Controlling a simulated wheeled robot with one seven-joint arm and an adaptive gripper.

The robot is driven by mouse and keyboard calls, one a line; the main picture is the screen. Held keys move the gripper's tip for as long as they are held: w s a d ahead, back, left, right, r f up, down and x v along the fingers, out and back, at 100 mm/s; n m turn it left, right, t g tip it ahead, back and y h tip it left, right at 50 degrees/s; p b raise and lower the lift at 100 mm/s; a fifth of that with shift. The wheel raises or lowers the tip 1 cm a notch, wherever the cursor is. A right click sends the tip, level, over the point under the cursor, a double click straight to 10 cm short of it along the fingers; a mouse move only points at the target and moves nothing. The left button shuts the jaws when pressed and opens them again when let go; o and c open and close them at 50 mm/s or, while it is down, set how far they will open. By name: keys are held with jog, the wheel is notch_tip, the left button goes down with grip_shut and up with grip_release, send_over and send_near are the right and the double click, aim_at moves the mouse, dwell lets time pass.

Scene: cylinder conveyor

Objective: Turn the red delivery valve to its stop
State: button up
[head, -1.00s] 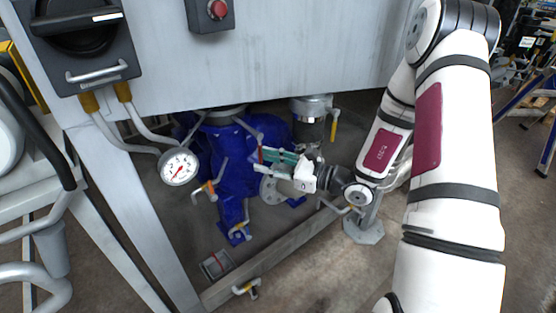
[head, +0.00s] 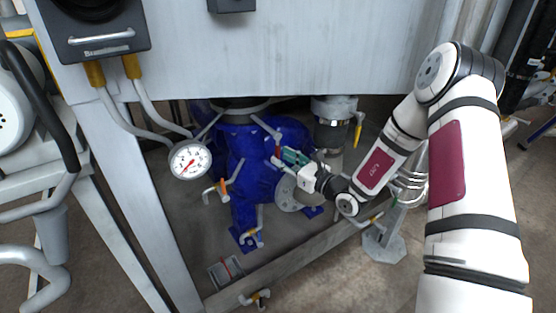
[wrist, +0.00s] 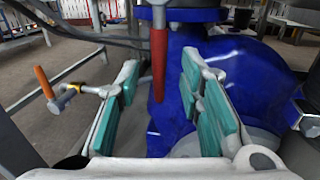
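The red valve handle (wrist: 158,65) hangs down in the middle of the wrist view, in front of a blue pump body (wrist: 235,75). My gripper (wrist: 160,82) is open, with its teal pads on either side of the handle in that view. I see no clear contact, and cannot tell how deep the handle sits between the pads. In the head view, a small part of the red handle (head: 277,151) shows at the tips of my gripper (head: 284,158). The blue pump body (head: 248,165) stands behind it; the valve's own body is not clear.
An orange-handled valve (wrist: 44,82) is at the left in the wrist view. A pressure gauge (head: 190,160) and a yellow-handled valve (head: 358,128) flank the blue body. A grey panel (head: 270,60) hangs above, and a low grey beam (head: 290,262) crosses in front.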

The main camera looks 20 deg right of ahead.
aim_at(279, 156)
jog(key=shift+b+x, duration=0.35)
jog(key=shift+x, duration=1.15)
grip_shut()
